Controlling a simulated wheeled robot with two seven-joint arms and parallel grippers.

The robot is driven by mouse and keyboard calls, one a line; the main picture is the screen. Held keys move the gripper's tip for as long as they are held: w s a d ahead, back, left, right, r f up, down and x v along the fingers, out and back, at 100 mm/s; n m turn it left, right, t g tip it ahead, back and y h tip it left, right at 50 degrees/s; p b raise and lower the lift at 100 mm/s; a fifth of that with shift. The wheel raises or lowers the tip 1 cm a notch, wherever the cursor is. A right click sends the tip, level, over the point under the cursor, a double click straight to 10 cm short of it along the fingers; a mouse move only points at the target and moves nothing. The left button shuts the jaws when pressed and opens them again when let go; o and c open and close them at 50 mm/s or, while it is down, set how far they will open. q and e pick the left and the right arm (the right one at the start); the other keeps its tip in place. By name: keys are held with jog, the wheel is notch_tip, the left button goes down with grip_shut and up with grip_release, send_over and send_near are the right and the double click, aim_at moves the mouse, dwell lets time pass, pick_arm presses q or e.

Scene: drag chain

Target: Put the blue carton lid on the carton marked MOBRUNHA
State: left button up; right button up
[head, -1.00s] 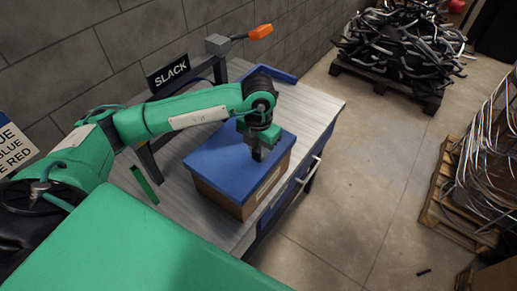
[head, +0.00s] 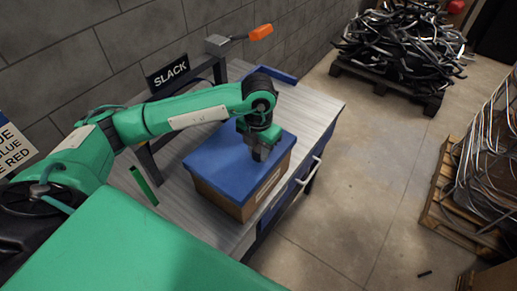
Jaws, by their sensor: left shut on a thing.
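The blue carton lid (head: 225,160) lies flat over the top of a brown carton (head: 222,200) on the workbench. The carton has a pale label (head: 267,184) on its right side, too small to read, so I cannot tell whether it says MOBRUNHA. My left gripper (head: 261,154) points down at the lid's right part and is shut on the lid. Its fingertips and the grip itself are mostly hidden by the gripper body. Whether the lid is fully seated all round, I cannot tell. My right gripper is out of view.
The grey workbench (head: 312,104) has a blue edge piece (head: 285,77) at its back and a white drawer handle (head: 314,170). A SLACK sign (head: 167,73) and an orange-ended lever (head: 261,32) stand behind. Pallets with black chains (head: 405,40) and cables (head: 485,170) stand right.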

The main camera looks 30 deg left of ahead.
aim_at(259, 159)
pick_arm(q)
jog(key=shift+b, duration=0.3)
jog(key=shift+f+b, duration=0.45)
dwell(0.5)
jog(key=shift+s+d+f+b, duration=0.15)
jog(key=shift+s+f+b, duration=0.05)
jog(key=shift+f+b, duration=0.6)
jog(key=shift+s+d+f+b, duration=0.1)
jog(key=shift+d+f+b, duration=0.05)
jog(key=shift+f+b, duration=0.15)
jog(key=shift+f, duration=0.1)
jog(key=shift+d, duration=0.1)
jog(key=shift+r, duration=0.2)
jog(key=shift+r, duration=0.35)
jog(key=shift+a+r+p, duration=0.35)
jog(key=shift+r+p, duration=0.15)
jog(key=shift+r, duration=0.2)
